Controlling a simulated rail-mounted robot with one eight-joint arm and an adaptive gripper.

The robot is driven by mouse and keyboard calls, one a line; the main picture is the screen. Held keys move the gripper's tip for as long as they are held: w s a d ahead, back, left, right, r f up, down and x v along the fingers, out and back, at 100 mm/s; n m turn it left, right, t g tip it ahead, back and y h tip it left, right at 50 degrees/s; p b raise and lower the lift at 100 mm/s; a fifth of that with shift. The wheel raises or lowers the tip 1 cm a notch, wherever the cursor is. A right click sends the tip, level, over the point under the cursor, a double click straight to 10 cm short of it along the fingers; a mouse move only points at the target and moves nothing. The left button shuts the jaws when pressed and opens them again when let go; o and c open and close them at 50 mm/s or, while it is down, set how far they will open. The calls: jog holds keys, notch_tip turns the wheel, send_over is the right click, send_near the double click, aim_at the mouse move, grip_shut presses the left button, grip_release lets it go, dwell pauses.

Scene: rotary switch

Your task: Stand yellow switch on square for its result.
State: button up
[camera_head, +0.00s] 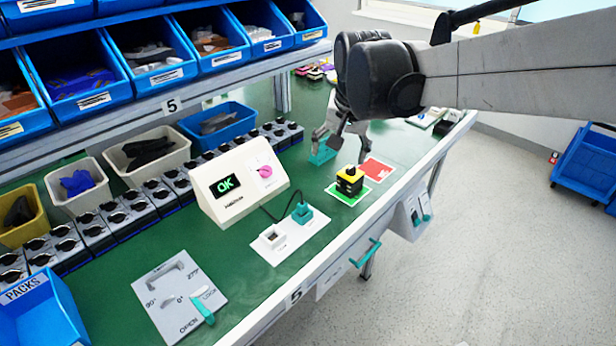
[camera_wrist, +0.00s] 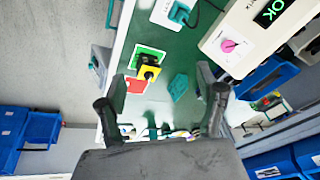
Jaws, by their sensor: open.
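The yellow switch (camera_head: 350,180), yellow on top with a black knob and black body, stands upright on the green square (camera_head: 335,191). It also shows in the wrist view (camera_wrist: 150,70), overlapping the green square (camera_wrist: 150,50). The red square (camera_head: 378,168) lies just beyond it, bare in the head view. The tester (camera_head: 238,180) shows a green "OK" on its display (camera_head: 225,185). My gripper (camera_head: 335,138) is open and empty above the bench, behind and left of the switch. In the wrist view its two fingers (camera_wrist: 160,97) are wide apart.
A teal block (camera_head: 321,154) sits on the bench near my gripper. A white plate (camera_head: 287,240) with sockets lies before the tester. Rows of black switches (camera_head: 130,205) and bins line the back. A grey angle plate (camera_head: 180,296) lies front left.

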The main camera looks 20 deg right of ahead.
jog(key=s+a+f+n+t, duration=0.1)
jog(key=s+a+n, duration=0.2)
jog(key=s, duration=0.4)
jog(key=s+a+f+n+t, duration=0.1)
jog(key=s+a+n+t, duration=0.1)
jog(key=s, duration=0.6)
jog(key=shift+s+a+f+n+t+y, duration=0.25)
jog(key=shift+a+n, duration=0.35)
jog(key=shift+a, duration=0.4)
